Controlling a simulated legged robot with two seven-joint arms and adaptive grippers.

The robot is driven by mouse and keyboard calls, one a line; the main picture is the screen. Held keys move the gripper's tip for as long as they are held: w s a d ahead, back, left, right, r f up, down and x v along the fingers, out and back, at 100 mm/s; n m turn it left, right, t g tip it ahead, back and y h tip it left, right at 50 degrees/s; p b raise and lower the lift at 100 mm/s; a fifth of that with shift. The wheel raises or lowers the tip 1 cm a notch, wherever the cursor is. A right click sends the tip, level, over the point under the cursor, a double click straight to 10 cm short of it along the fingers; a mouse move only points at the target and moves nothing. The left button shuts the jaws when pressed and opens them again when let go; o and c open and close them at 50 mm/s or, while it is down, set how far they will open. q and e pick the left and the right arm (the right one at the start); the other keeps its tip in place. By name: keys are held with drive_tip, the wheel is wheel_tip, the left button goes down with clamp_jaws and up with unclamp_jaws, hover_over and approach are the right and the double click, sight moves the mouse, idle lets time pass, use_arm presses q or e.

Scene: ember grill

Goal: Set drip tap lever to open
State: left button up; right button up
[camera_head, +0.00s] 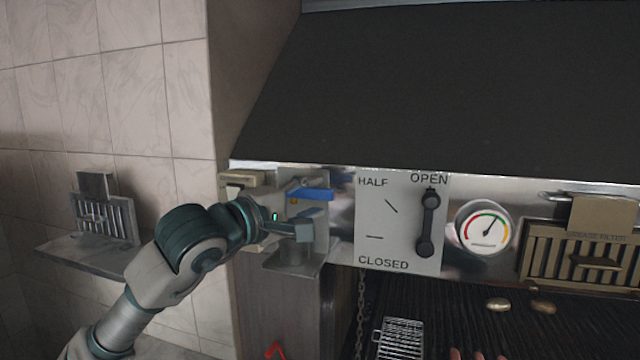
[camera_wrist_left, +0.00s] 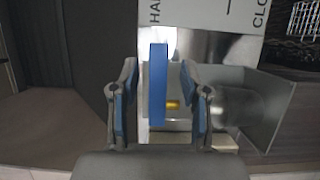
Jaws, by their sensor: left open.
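The blue tap lever (camera_head: 312,194) sticks out sideways to the right from the tap at the left end of the steel front panel. A metal drip tray (camera_head: 296,268) sits below it. My left gripper (camera_head: 312,226) is at the tap, just below the lever in the head view. In the left wrist view the blue lever (camera_wrist_left: 158,85) stands between the two spread fingers of my left gripper (camera_wrist_left: 160,68), with gaps on both sides. A brass part (camera_wrist_left: 173,104) of the tap shows behind it. My right gripper is not in view.
Right of the tap, a white plate (camera_head: 385,240) reads HALF, OPEN and CLOSED and carries a black handle (camera_head: 430,222). A round gauge (camera_head: 485,229) and a grease filter (camera_head: 575,256) follow. The dark hood (camera_head: 440,85) overhangs. A wall shelf (camera_head: 90,251) stands left.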

use_arm(q)
drive_tip(key=shift+p+x, duration=0.35)
drive_tip(key=shift+x, duration=1)
drive_tip(key=shift+w+a, duration=0.15)
drive_tip(key=shift+a, duration=0.05)
drive_tip(key=shift+c, duration=0.9)
clamp_jaws()
